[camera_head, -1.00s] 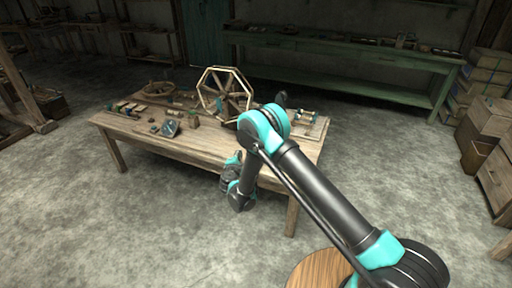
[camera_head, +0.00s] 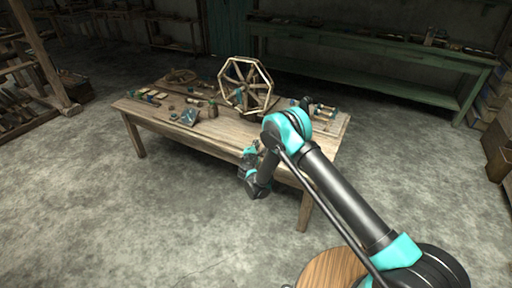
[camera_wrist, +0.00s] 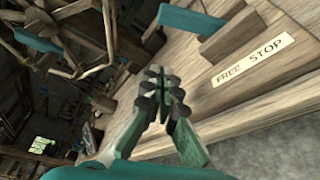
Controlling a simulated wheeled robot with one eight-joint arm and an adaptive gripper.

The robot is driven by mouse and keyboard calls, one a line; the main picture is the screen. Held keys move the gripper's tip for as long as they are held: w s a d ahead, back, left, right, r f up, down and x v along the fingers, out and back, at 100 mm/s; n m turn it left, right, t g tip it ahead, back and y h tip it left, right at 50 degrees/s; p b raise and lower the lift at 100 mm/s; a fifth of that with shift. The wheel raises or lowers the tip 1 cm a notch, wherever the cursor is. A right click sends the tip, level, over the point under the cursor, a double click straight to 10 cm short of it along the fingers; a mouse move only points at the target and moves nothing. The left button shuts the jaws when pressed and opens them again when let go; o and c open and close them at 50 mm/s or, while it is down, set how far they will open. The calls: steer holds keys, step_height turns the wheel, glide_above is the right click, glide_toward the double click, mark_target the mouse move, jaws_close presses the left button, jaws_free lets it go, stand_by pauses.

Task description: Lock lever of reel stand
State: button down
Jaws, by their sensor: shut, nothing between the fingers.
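The reel stand with its octagonal wooden reel (camera_head: 247,86) stands upright on the wooden table. In the wrist view, part of a spoked wooden frame with teal parts (camera_wrist: 75,35) shows at upper left. A label reading FREE and STOP (camera_wrist: 253,59) lies on the wooden surface. A wooden bar (camera_wrist: 233,36) beside a teal piece (camera_wrist: 190,19) lies just above the label; I cannot tell whether it is the lock lever. My gripper (camera_wrist: 163,76) is shut and empty, left of the label and apart from the bar. In the head view my arm hides part of the table.
The wooden table (camera_head: 165,118) carries small tools and a dark blue item (camera_head: 188,117) at left, and bobbin-like pieces (camera_head: 322,111) at right. A green bench (camera_head: 400,92) stands behind. The concrete floor in front is clear.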

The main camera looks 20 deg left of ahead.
steer(key=x, duration=0.4)
steer(key=shift+w, duration=0.4)
steer(key=shift+s+d+r, duration=0.1)
steer(key=shift+d+r, duration=0.15)
steer(key=shift+d, duration=0.3)
steer(key=shift+s+d+r, duration=0.15)
steer(key=shift+d+r, duration=0.15)
steer(key=shift+d, duration=0.3)
steer(key=shift+d+r, duration=0.25)
steer(key=shift+d, duration=0.35)
